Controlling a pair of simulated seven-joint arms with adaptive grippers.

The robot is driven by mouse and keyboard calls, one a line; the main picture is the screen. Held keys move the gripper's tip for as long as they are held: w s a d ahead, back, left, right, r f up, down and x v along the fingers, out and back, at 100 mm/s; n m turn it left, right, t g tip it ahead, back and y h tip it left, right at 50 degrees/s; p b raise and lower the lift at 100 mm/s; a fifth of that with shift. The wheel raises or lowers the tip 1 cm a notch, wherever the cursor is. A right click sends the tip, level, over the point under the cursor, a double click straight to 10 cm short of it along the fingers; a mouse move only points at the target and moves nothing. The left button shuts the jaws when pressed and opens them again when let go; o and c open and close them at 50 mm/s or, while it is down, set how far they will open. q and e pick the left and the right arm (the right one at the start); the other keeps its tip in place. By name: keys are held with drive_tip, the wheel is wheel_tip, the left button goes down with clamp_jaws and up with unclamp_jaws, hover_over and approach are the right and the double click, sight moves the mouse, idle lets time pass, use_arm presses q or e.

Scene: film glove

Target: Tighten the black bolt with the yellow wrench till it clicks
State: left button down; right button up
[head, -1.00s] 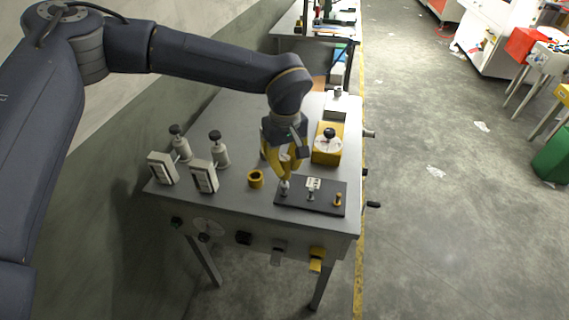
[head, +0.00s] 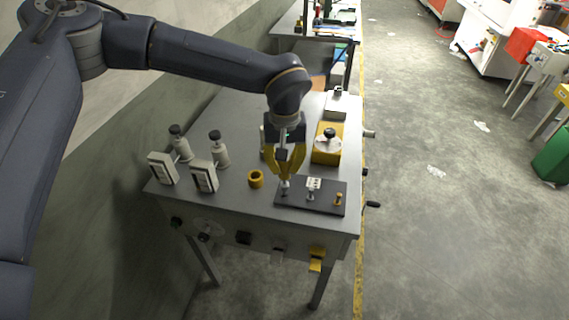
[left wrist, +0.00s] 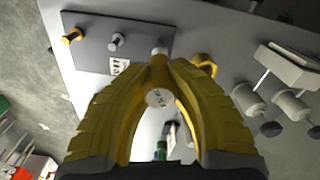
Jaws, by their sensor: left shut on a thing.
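My left gripper (head: 286,180) points down at the left end of a dark plate (head: 325,203) on the grey table. A grey bolt (head: 311,193) with a white label and a gold bolt (head: 338,199) stand farther right on the plate. My right gripper is not in view.
A yellow ring (head: 256,179) stands left of the plate. A yellow box with a black knob (head: 328,146) stands behind it. Two white panels (head: 203,176) and two grey posts with black knobs (head: 219,150) are at the left. Handles stick out from the table's front and right side.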

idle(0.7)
use_arm(q)
drive_tip(key=shift+r, duration=1.1)
